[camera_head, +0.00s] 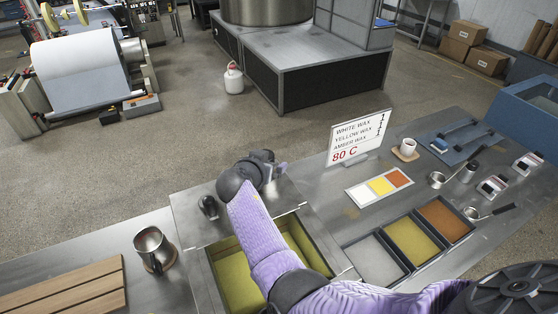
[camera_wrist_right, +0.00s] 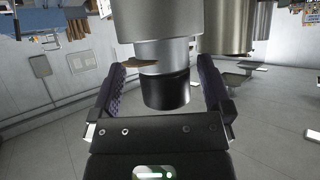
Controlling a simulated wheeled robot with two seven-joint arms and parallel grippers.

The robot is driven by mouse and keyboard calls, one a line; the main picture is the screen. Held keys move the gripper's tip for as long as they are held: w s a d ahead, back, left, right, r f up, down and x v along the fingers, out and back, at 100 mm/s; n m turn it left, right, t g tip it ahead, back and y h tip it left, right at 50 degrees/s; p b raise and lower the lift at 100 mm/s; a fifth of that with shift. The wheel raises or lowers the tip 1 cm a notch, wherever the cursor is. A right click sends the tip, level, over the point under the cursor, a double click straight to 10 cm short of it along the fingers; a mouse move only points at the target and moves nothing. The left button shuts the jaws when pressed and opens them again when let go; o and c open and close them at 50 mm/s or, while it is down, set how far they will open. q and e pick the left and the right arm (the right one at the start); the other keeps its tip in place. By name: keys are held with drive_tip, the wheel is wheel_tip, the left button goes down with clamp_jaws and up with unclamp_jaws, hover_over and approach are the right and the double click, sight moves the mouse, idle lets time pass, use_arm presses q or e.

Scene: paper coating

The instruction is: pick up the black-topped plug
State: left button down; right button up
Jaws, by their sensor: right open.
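My right arm, in a purple sleeve, reaches up over the open steel bin in the head view. Its gripper (camera_head: 270,172) is above the table's far edge. In the right wrist view the gripper (camera_wrist_right: 165,95) is open, with one purple-padded finger on each side. The plug's black end (camera_wrist_right: 166,92) and silver body (camera_wrist_right: 165,52) appear between the fingers there. Gaps show on both sides, so no grip is visible. In the head view, my wrist and fingers mostly hide that spot. My left gripper is not in view.
A small dark-topped metal object (camera_head: 208,207) stands left of my wrist. A bin with yellow-green lining (camera_head: 236,278) lies under my arm. A wax sign (camera_head: 358,138), colour card (camera_head: 380,186) and wax trays (camera_head: 411,238) are to the right. A metal cup (camera_head: 152,246) and wooden board (camera_head: 70,291) are left.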

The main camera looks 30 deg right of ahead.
drive_tip(key=shift+w+d+f, duration=0.15)
drive_tip(key=shift+w+f, duration=0.05)
drive_tip(key=shift+w, duration=0.1)
drive_tip(key=shift+s+a+r, duration=0.25)
drive_tip(key=shift+a, duration=0.25)
drive_tip(key=shift+s, duration=0.1)
drive_tip(key=shift+c, duration=1.3)
drive_tip(key=shift+d, duration=0.2)
drive_tip(key=c, duration=1.1)
